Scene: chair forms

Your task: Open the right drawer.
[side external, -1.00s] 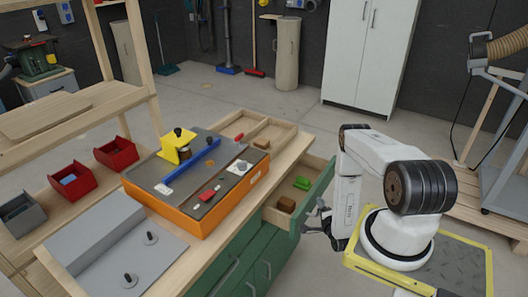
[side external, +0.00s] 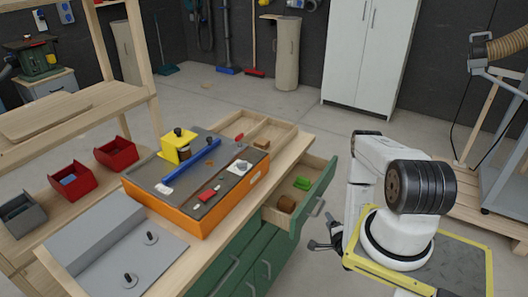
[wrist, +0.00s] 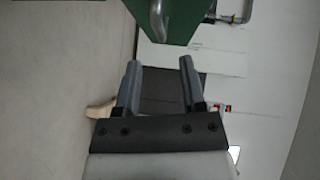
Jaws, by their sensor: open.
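The right drawer (side external: 318,196) of the green workbench is pulled out, its green front standing clear of the cabinet. A brown block (side external: 286,203) and a green block (side external: 302,183) lie inside it. Its grey metal handle (side external: 317,207) is on the outer face and also shows at the top of the wrist view (wrist: 157,20). My gripper (side external: 318,244) is open and empty, below and apart from the handle. In the wrist view, my gripper's two fingers (wrist: 158,75) are spread with nothing between them.
Other green fronts with handles (side external: 229,275) are closed at the bench's lower left. An orange-sided box (side external: 185,208) with a yellow block (side external: 177,148) sits on the bench top. Red bins (side external: 116,153) stand behind. Floor space separates the drawer from my base.

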